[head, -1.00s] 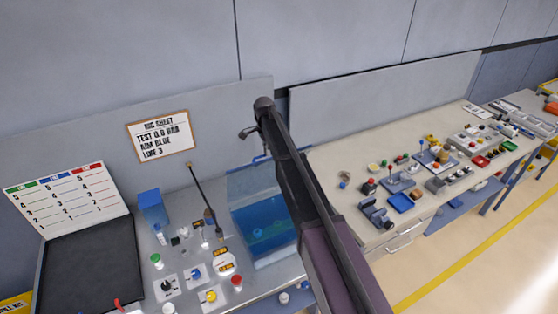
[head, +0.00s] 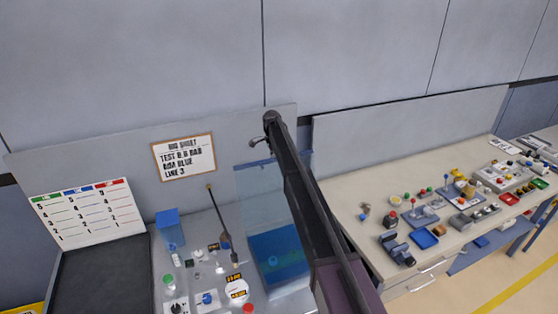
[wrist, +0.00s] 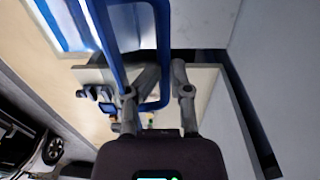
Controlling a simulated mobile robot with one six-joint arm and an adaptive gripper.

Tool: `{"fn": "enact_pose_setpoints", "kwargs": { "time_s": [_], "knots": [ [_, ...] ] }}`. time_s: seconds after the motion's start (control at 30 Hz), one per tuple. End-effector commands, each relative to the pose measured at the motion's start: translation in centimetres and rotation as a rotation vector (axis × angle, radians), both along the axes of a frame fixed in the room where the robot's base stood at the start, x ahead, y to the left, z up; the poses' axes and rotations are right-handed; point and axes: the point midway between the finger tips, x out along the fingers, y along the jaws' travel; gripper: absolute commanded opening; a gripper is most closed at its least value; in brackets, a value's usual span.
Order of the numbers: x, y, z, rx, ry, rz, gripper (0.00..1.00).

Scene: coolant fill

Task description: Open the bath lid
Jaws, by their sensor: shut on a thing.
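The bath (head: 280,262) is a clear-sided tank of blue liquid on the left bench. Its see-through lid (head: 258,195) stands steeply raised at the back of the bath, partly hidden behind my arm. In the wrist view my gripper (wrist: 157,98) is shut on a blue bar (wrist: 162,60), apparently the lid's handle or frame. In the head view my arm covers most of the gripper.
Left bench holds a blue container (head: 171,235), a thin upright rod (head: 217,215), knobs and buttons. A white board (head: 85,212) and a sign (head: 184,157) stand behind. The right bench (head: 345,200) carries several small parts.

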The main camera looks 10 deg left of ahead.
Motion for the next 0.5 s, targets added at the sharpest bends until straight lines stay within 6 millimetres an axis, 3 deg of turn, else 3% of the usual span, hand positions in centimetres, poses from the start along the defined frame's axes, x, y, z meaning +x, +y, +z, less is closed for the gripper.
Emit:
{"fn": "enact_pose_setpoints", "kwargs": {
  "time_s": [0.23,0.27,0.3,0.33,0.5],
  "knots": [
    [-0.75,-0.04,-0.60,0.001,0.003,-0.005,0.00],
    [-0.76,-0.05,-0.60,0.001,0.003,-0.006,0.34],
    [-0.75,-0.06,-0.61,0.002,0.003,-0.006,0.46],
    [-0.76,-0.06,-0.61,0.002,0.003,-0.006,0.51],
    [-0.68,-0.07,-0.58,0.003,0.002,-0.007,0.51]
  ]
}}
